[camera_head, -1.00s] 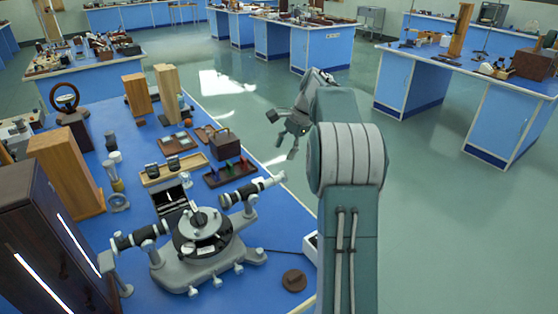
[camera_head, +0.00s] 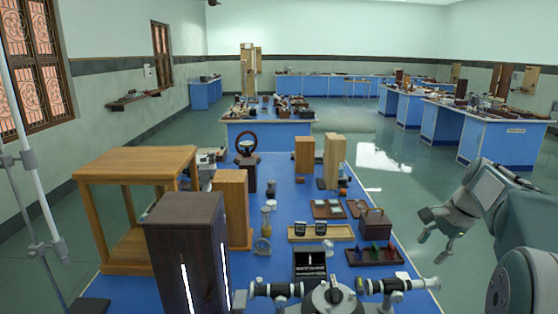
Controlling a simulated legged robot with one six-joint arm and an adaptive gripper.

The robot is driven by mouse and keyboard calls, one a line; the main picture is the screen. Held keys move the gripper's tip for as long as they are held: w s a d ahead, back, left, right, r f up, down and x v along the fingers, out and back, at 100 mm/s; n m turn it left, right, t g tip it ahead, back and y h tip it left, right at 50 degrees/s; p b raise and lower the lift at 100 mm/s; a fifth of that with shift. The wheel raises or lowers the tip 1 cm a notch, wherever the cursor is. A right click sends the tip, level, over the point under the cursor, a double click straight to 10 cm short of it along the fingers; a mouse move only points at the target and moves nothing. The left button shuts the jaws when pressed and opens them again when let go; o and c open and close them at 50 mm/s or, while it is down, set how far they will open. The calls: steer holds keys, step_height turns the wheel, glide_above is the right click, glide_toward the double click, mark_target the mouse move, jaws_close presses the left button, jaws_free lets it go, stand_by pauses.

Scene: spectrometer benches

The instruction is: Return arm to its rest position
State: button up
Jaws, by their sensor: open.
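My gripper (camera_head: 437,232) is at the right of the head view, at the end of my arm (camera_head: 497,200). Its fingers are spread apart with nothing between them. It hangs over open floor, to the right of the blue bench's edge and clear of everything on it. My arm is bent and enters from the right edge of the picture; its lower part is cut off.
The blue bench (camera_head: 285,211) carries a spectrometer (camera_head: 332,297), a dark cabinet (camera_head: 187,254), a wooden frame (camera_head: 140,170), wooden blocks (camera_head: 232,205) and small trays (camera_head: 374,255). A metal stand (camera_head: 35,180) is at left. Other benches (camera_head: 490,138) stand beyond open floor (camera_head: 390,190).

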steer(key=s+a+r+n+t+h, duration=0.25)
steer(key=s+a+n, duration=0.75)
steer(key=s+a, duration=0.75)
steer(key=s+a+f+n+t, duration=0.1)
steer(key=s+f+n, duration=0.3)
steer(key=s, duration=0.4)
steer(key=shift+s+a+f+n+h, duration=0.15)
steer(key=shift+a+f+n+h, duration=0.3)
steer(key=shift+a, duration=0.4)
stand_by(0.8)
